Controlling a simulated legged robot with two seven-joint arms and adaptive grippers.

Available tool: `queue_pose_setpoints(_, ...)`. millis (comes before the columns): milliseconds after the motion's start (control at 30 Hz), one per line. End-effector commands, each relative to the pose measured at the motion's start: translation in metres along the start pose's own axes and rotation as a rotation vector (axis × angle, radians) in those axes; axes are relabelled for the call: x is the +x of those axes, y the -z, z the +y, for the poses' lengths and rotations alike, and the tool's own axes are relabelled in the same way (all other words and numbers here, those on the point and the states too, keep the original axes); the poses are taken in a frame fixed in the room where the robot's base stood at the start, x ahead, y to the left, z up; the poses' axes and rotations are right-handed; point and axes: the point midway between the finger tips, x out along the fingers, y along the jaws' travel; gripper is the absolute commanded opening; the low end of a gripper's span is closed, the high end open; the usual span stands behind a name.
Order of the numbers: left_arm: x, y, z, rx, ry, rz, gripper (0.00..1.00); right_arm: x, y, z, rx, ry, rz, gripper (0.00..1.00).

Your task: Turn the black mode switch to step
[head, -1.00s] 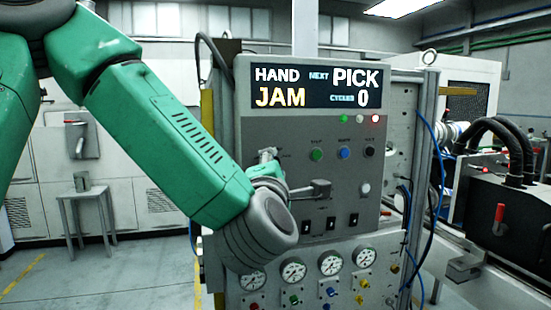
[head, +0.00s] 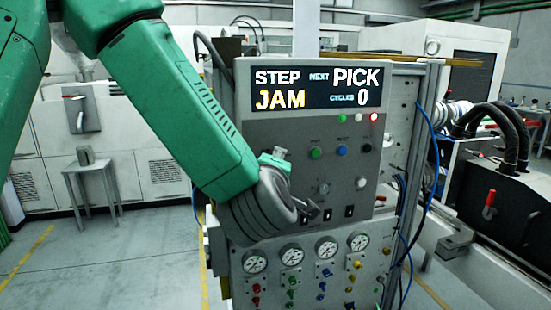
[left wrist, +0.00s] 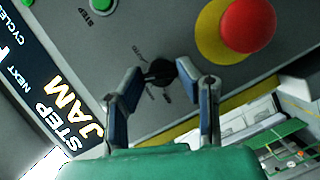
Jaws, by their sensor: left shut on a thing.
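In the head view the switch is hidden behind my left arm and wrist, and little of the gripper shows (head: 278,155). The display (head: 316,88) reads STEP, NEXT PICK, JAM and CYCLES 0. My right gripper is in neither view.
A red emergency button (left wrist: 247,25) on a yellow base is close to the fingers. A green button (left wrist: 103,5) sits near the display. Gauges (head: 291,255) and valves line the lower panel. A blue cable (head: 429,150) hangs at the cabinet's right side.

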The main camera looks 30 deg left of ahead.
Motion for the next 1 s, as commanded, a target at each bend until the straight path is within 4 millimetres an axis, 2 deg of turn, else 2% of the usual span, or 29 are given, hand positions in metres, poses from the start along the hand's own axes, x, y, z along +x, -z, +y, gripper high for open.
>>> queue_pose_setpoints(533, 0.0005, -0.0002, -0.0026, 0.026, 0.016, 0.000, 0.01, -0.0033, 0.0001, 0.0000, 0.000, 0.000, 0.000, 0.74)
queue_pose_setpoints(567, 0.0005, -0.0002, -0.0025, 0.026, 0.016, 0.000, 0.34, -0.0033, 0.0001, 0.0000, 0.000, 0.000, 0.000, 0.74)
queue_pose_setpoints(600, 0.0005, -0.0001, -0.0024, 0.025, 0.016, 0.000, 0.48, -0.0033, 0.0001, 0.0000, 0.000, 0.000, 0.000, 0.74)
queue_pose_setpoints(633, 0.0004, -0.0001, -0.0022, 0.025, 0.015, 0.000, 0.50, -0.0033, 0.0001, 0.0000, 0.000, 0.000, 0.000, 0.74)
queue_pose_setpoints(1000, -0.0020, 0.0027, 0.0049, 0.022, 0.008, 0.002, 0.50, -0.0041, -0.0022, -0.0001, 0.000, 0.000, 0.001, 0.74)
